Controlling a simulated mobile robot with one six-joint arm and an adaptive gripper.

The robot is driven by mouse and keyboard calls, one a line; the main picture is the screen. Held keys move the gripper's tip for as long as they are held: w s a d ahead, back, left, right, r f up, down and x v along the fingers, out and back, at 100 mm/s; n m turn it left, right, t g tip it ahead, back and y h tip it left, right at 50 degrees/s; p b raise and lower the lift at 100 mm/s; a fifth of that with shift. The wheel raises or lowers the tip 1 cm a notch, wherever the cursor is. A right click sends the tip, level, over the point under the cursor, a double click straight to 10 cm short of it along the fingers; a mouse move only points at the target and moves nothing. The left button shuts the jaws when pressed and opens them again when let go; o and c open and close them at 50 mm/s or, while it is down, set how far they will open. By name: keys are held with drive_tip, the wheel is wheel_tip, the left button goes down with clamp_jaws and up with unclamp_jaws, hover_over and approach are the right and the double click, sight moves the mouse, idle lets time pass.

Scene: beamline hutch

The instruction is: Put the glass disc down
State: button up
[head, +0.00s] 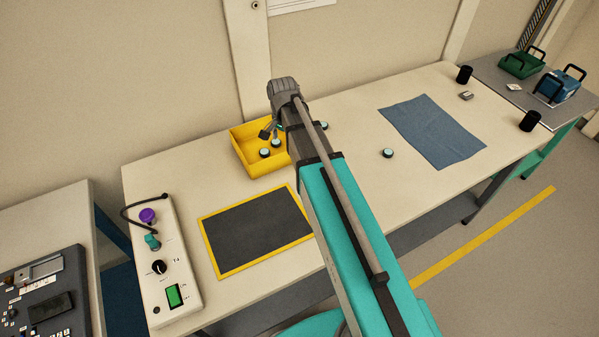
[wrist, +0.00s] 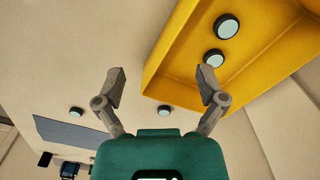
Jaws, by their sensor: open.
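My gripper (head: 273,131) is open, with its fingers spread and nothing between them in the wrist view (wrist: 161,80). It is at the yellow tray (head: 240,152), with one finger over the tray's edge in the wrist view. Two dark-rimmed discs with pale glass faces lie in the tray: one disc (head: 264,153) and another disc (head: 276,143). In the wrist view, the nearer disc (wrist: 214,57) is just beyond the right fingertip. A third disc (head: 388,153) lies on the table, and a fourth disc (head: 324,125) shows partly behind my arm.
A yellow-edged dark mat (head: 255,232) and a control box (head: 165,265) lie at the left. A blue cloth (head: 432,130) lies at the right, near black cylinders (head: 464,75). Bare table surrounds the lone disc.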

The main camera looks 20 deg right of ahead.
drive_tip(key=s+n, duration=0.9)
drive_tip(key=s, duration=0.5)
drive_tip(key=shift+s+d+n, duration=0.2)
drive_tip(key=shift+d+n, duration=0.1)
idle(0.5)
